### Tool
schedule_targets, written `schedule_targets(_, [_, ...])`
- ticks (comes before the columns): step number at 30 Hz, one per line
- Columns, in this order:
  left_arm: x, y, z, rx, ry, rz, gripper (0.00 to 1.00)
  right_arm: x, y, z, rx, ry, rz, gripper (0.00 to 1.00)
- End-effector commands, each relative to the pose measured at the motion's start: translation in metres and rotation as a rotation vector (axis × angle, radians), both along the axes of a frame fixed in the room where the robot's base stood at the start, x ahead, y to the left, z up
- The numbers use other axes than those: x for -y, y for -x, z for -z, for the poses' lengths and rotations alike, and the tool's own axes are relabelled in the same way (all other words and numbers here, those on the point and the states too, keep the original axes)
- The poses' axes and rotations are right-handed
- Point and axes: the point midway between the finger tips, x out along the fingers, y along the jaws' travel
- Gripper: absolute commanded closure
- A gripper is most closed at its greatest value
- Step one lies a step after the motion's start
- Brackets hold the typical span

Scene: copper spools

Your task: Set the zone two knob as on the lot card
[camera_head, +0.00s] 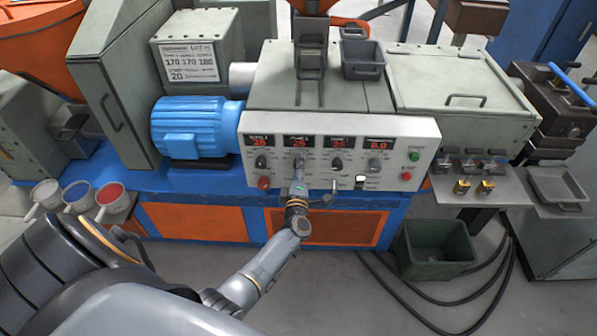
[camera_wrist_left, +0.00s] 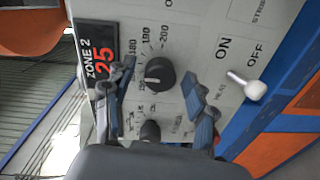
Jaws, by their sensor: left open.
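The control panel (camera_head: 400,135) carries a row of red displays with black knobs under them. The zone two display (camera_head: 297,142) reads about 25, and it also shows in the left wrist view (camera_wrist_left: 103,62). The black zone two knob (camera_wrist_left: 160,75) has a printed number scale around it; where its pointer stands is unclear. My left gripper (camera_head: 298,180) is in front of the panel below this knob. Its open fingers (camera_wrist_left: 158,92) lie on either side of the knob, apart from it. The lot card (camera_head: 188,63) on the grey box seems to read 170, 170, 180. My right gripper is not in view.
A white-tipped ON/OFF lever (camera_wrist_left: 248,86) sticks out beside the gripper. The zone one knob (camera_head: 261,161) and zone three knob (camera_head: 337,163) flank the zone two knob. A red button (camera_head: 264,182) is low on the panel. A blue motor (camera_head: 195,127) stands to its left.

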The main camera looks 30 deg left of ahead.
Motion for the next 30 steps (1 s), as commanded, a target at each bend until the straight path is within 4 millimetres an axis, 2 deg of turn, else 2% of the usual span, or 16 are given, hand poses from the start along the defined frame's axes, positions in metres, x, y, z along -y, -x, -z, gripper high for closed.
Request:
schedule_targets(5, [0.012,0.018,0.001,-0.002,0.002,0.000,0.44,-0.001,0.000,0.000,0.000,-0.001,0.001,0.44])
schedule_targets(12, [0.038,0.063,-0.001,-0.004,0.003,0.000,0.44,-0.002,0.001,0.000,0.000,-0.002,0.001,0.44])
schedule_targets(18, [0.056,0.091,-0.003,-0.003,0.002,0.001,0.44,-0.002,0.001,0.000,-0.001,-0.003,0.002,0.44])
schedule_targets(23, [0.062,0.101,-0.003,-0.003,0.002,0.001,0.44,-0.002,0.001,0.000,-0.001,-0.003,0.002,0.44])
schedule_targets(30, [0.063,0.102,-0.004,-0.002,0.000,0.001,0.44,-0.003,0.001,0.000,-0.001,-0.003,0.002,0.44])
